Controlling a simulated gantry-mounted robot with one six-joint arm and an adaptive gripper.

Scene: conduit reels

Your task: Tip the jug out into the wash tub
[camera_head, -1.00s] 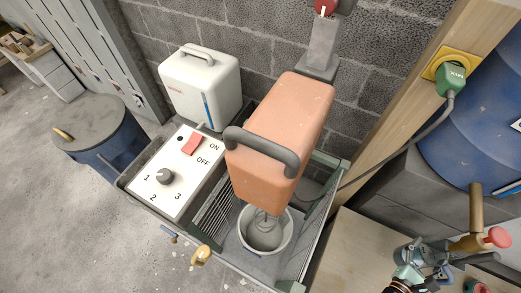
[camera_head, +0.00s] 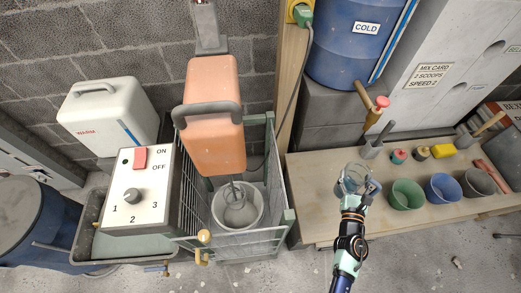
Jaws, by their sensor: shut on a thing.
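My gripper (camera_head: 354,199) is shut on a clear jug (camera_head: 354,178) in the head view. The jug is at the bench's left part, left of the green cup, and appears roughly upright. I cannot tell what is in it. No vessel is labelled as the wash tub; a grey tub (camera_head: 84,232) with a greenish inside sits at the left, partly hidden by the white switch panel (camera_head: 136,192). It is well to the left of my gripper and apart from the jug.
A mixer with an orange body (camera_head: 213,125) stands over a grey bucket (camera_head: 257,215) inside a wire cage. The bench (camera_head: 310,222) holds a green cup (camera_head: 405,196), a blue cup (camera_head: 443,189) and a grey cup. A blue COLD barrel (camera_head: 350,60) with a tap stands behind. Floor in front is mostly clear.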

